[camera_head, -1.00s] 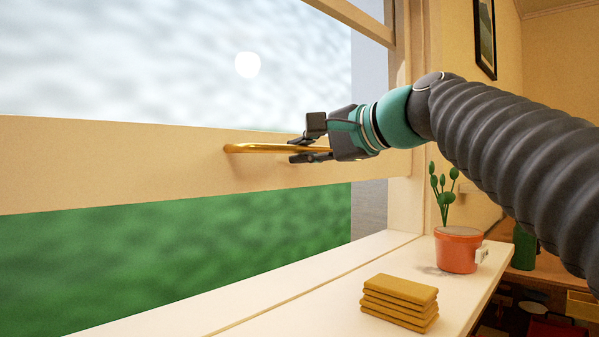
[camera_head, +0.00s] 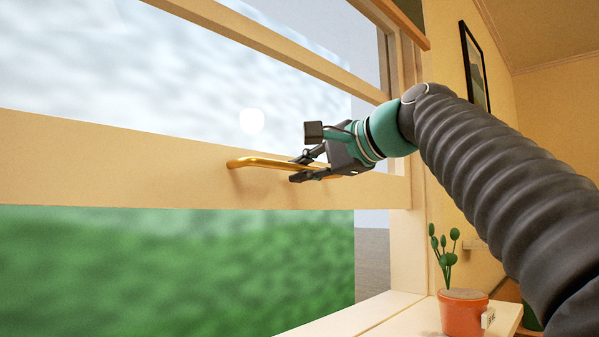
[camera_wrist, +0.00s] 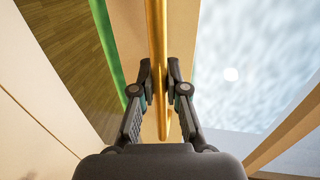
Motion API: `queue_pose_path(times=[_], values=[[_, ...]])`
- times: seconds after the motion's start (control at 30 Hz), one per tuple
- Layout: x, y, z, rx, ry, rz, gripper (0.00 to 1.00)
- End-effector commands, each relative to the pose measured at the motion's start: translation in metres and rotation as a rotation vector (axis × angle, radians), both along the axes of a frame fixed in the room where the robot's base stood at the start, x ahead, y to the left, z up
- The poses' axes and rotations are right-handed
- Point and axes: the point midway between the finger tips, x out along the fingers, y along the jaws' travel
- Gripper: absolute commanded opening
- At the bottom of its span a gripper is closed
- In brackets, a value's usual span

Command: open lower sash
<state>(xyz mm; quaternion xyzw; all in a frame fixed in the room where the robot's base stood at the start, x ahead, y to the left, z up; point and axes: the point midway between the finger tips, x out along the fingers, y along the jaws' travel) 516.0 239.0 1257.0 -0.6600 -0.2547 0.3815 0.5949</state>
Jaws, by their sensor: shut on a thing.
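The lower sash (camera_head: 120,165) shows its cream bottom rail across the left and middle of the head view, with glass above it. Below the rail is an open gap through which green shows. A brass bar handle (camera_head: 252,162) is fixed along the rail. My gripper (camera_head: 303,168) is shut on the right part of this handle. In the wrist view, the brass handle (camera_wrist: 157,45) runs between the two fingers of my gripper (camera_wrist: 158,85).
The white sill (camera_head: 375,312) lies below the gap. A potted plant in an orange pot (camera_head: 462,314) stands on it at the lower right. A framed picture (camera_head: 474,65) hangs on the right wall.

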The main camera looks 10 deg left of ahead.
Motion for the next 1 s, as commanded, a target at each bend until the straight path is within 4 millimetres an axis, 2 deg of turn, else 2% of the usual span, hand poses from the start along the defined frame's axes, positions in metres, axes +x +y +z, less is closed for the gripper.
queue_pose_path(times=[0.17,0.2,0.27,0.3,0.67,0.77,1.0], values=[[0.0,0.0,0.0,0.001,-0.001,0.0,0.0],[0.0,0.0,0.0,0.001,-0.001,0.0,0.23],[0.0,0.0,0.0,0.001,-0.001,0.0,0.38],[0.0,0.0,0.0,0.001,-0.001,0.0,0.39],[-0.002,-0.005,0.001,0.001,-0.001,-0.002,0.39],[-0.009,-0.014,0.003,-0.001,-0.001,-0.003,0.39],[-0.035,-0.05,0.013,0.0,-0.003,-0.006,0.39]])
